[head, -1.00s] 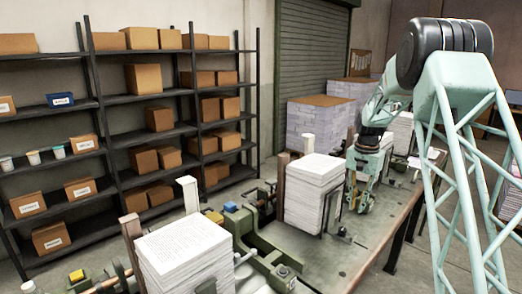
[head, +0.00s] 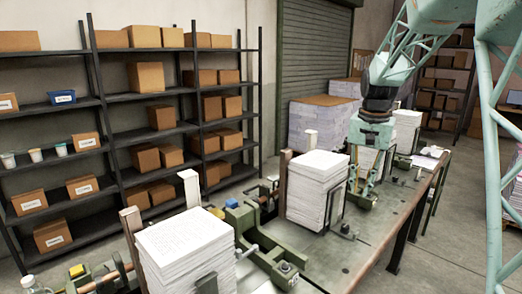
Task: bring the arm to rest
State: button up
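My gripper (head: 364,196) points down over the long work table (head: 330,258), right of the middle of the head view. It hangs just behind and to the right of the middle paper stack (head: 317,172). I see no paper or other object held in it. The view is too small to tell whether its fingers are apart or together, or whether the tips touch anything. My arm comes down to it from the upper right.
A near paper stack (head: 185,250) and a far one (head: 406,130) stand in green fixtures (head: 270,262) along the table. Shelves with cartons (head: 147,76) line the left wall. Pallets of paper (head: 312,122) stand behind.

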jog(key=s+a+r+n+t+b, duration=0.15)
jog(key=s+a+r, duration=0.25)
jog(key=s, duration=0.9)
jog(key=s+a+r+n+b, duration=0.2)
jog(key=s+a+r+b, duration=0.15)
jog(key=s, duration=0.95)
jog(key=s+a+f+n+b, duration=0.1)
jog(key=s+a+f, duration=0.1)
jog(key=s, duration=1)
jog(key=s+a+f+n+t+b, duration=0.1)
jog(key=s+f, duration=0.3)
jog(key=s, duration=0.9)
jog(key=shift+a+f+n+b, duration=0.2)
jog(key=shift+a+n+b, duration=0.1)
jog(key=shift+a+n, duration=0.3)
dwell(1.0)
